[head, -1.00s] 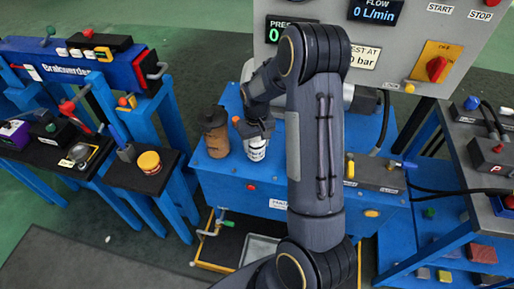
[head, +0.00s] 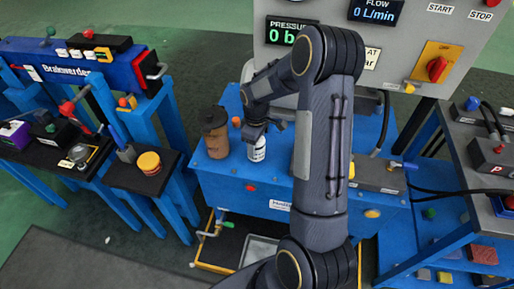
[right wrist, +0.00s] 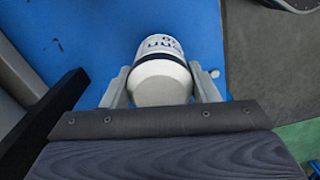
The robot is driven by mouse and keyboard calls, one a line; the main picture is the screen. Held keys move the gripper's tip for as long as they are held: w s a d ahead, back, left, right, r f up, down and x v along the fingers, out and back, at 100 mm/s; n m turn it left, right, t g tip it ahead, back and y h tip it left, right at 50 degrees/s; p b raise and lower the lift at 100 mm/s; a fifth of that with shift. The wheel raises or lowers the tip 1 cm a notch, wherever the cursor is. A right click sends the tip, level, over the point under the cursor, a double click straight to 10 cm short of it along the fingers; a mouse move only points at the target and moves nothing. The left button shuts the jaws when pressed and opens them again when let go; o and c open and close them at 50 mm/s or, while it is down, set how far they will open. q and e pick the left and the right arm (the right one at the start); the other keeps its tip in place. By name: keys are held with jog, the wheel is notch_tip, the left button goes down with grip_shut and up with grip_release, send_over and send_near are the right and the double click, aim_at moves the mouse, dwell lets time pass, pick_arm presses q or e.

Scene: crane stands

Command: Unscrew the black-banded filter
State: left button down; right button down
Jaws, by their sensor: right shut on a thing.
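The white filter (head: 257,151) has dark lettering and stands upright at the blue bench's front, in the middle of the head view. In the right wrist view the filter (right wrist: 160,82) shows a thin black band around its body and a pale rounded end facing the camera. My right gripper (head: 257,133) reaches it from above. In the right wrist view its two fingers (right wrist: 160,92) lie on either side of the filter, shut on it. The gripper hides the filter's upper part in the head view. My left gripper is not in view.
A brown canister with a dark top (head: 216,137) stands just left of the filter. The blue bench (head: 230,190) carries both. A grey panel with a pressure display (head: 283,33) rises behind. A grey block with fittings (head: 376,174) lies right of my arm.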

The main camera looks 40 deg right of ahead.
jog(key=n, duration=0.3)
jog(key=shift+r+p, duration=0.1)
jog(key=shift+p, duration=0.2)
jog(key=shift+n, duration=1.1)
jog(key=shift+r+n+p, duration=0.1)
jog(key=shift+n+p, duration=0.45)
jog(key=shift+n, duration=0.55)
jog(key=n, duration=0.2)
jog(key=shift+n+p, duration=0.3)
jog(key=shift+p, duration=0.05)
jog(key=shift+n, duration=0.3)
